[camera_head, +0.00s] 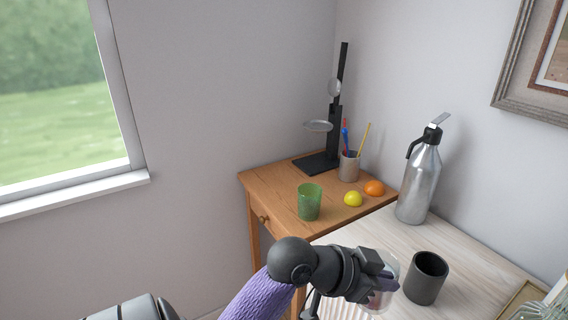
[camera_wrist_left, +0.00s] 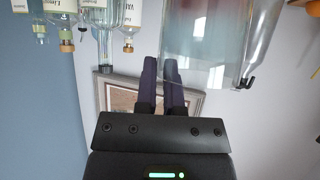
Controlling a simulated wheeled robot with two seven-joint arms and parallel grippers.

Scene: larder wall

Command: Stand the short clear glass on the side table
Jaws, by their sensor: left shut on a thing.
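My left gripper (camera_head: 376,284) is low in the head view, over the pale wood counter, and is shut on the short clear glass (camera_head: 392,266). The gripper partly hides the glass, which has a pinkish tint low down. In the left wrist view the dark fingers (camera_wrist_left: 161,85) are close together, and the see-through glass (camera_wrist_left: 205,45) fills the upper middle. The side table (camera_head: 262,186) is the orange-brown wooden one with a drawer, in the corner beyond the gripper. The glass is apart from it. My right gripper is not in view.
On the side table stand a green tumbler (camera_head: 309,203), a lemon (camera_head: 353,199), an orange (camera_head: 374,188), a pencil cup (camera_head: 348,168) and a black stand (camera_head: 333,140). A steel flask (camera_head: 419,185) and dark cup (camera_head: 426,278) stand on the counter (camera_head: 352,240). The side table's left part is bare.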

